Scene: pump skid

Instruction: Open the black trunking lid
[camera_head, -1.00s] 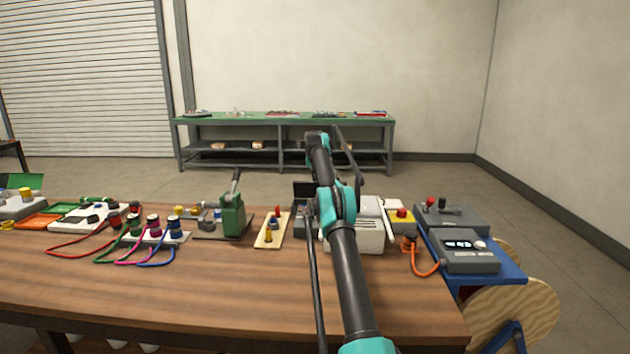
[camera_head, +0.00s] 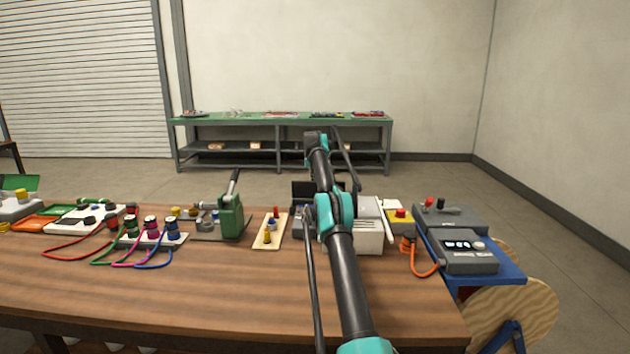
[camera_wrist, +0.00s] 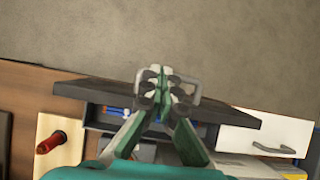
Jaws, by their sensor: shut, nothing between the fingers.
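The black trunking lid (camera_wrist: 90,92) stands raised at the far side of its grey box, and blue and other items show inside the box below it. In the head view the lid (camera_head: 301,189) shows as a dark upright panel, partly hidden by my arm. A grey loop handle (camera_wrist: 196,86) is at the lid's far edge. My gripper (camera_wrist: 167,88) is shut and empty, its fingertips at the middle of the lid, within the outline of the handle. I cannot tell whether they touch it. In the head view my arm hides the fingertips.
A white panel with a handle (camera_wrist: 270,132) is right of the lid. A wooden board with a red peg (camera_wrist: 50,142) is at the left. In the head view a green lever press (camera_head: 231,216) stands left, and a grey console (camera_head: 465,252) right. The bench's front is clear.

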